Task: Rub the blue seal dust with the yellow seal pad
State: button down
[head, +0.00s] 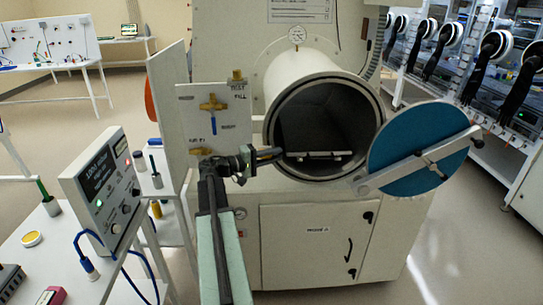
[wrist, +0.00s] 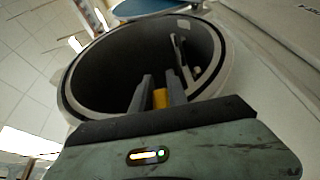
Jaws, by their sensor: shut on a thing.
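My gripper (head: 268,156) is at the left edge of the open round chamber mouth (head: 272,118). In the wrist view my gripper (wrist: 160,90) is shut on a yellow block, the seal pad (wrist: 160,99), held between its two grey fingers. The fingers point toward the dark opening, near the rim (wrist: 72,107). I cannot tell whether the pad touches the rim. The pad is too small to make out in the head view. I cannot make out any blue dust on the rim in either view.
The round blue door (head: 410,150) with its grey bar hangs open at the right of the mouth. A tray (head: 318,155) lies inside the chamber. A control box (head: 100,185) sits on the left table.

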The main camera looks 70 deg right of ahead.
jog(key=shift+s+d+r+p, duration=0.3)
jog(key=shift+s+r, duration=0.05)
jog(key=shift+s, duration=0.3)
jog(key=shift+s+d+r+p, duration=0.25)
jog(key=shift+s+r+p, duration=0.05)
jog(key=shift+s, duration=0.3)
jog(key=shift+w+a, duration=0.4)
jog(key=shift+w, duration=0.5)
jog(key=shift+w+a, duration=0.4)
jog(key=shift+w, duration=0.45)
jog(key=shift+d+r+p, duration=0.15)
jog(key=shift+r+p, duration=0.55)
jog(key=s, duration=0.1)
jog(key=s+d, duration=0.1)
jog(key=s+r+p, duration=0.1)
jog(key=shift+s+d, duration=0.15)
jog(key=shift+s, duration=0.25)
jog(key=shift+w, duration=0.15)
